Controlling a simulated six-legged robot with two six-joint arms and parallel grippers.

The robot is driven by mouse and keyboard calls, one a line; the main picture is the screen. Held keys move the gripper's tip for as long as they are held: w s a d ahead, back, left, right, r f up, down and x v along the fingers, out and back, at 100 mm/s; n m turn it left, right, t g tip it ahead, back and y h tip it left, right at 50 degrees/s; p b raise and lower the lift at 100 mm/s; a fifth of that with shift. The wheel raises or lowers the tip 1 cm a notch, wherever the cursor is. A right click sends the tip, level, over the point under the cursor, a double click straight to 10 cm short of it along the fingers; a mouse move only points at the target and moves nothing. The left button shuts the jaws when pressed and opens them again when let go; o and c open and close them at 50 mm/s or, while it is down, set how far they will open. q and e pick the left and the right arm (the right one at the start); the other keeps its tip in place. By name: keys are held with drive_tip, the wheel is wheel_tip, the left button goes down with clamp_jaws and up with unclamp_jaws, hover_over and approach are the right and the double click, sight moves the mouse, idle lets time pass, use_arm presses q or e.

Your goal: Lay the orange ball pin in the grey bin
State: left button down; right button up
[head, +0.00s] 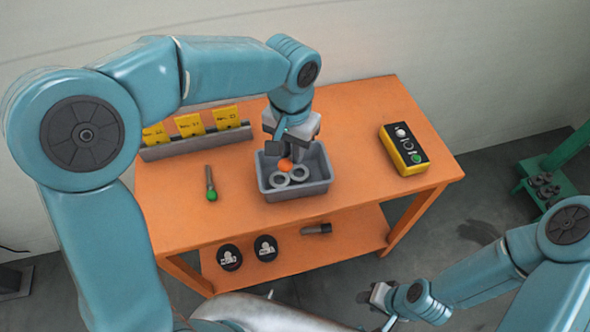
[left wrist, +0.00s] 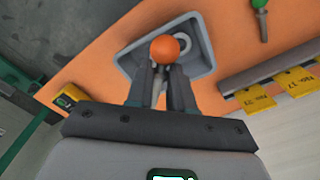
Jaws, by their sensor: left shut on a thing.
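The orange ball pin shows as a round orange ball (head: 285,165) just below my left gripper, over the grey bin (head: 322,185). In the left wrist view the orange ball (left wrist: 165,48) stands out between the fingertips. My left gripper (head: 289,150) is shut on the pin, at or just above the bin's opening. I cannot tell whether the pin touches the bin floor. The bin (left wrist: 203,32) holds pale grey rings (head: 281,181). My right gripper (head: 379,297) is low at the right, away from the table; its fingers are too unclear to judge.
A yellow control box (head: 404,149) is at the right. A lower shelf holds black discs (head: 265,248) and a dark cylinder (head: 316,229).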

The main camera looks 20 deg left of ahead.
use_arm(q)
wheel_tip(320, 180, down, 3)
drive_tip(key=shift+s+f, duration=0.1)
drive_tip(key=shift+f, duration=2.4)
drive_tip(key=shift+f+b, duration=0.65)
drive_tip(key=c, duration=1)
unclamp_jaws()
drive_tip(key=shift+d+r, duration=0.1)
wheel_tip(320, 180, up, 13)
drive_tip(key=shift+r+p, duration=0.1)
drive_tip(key=shift+p, duration=0.7)
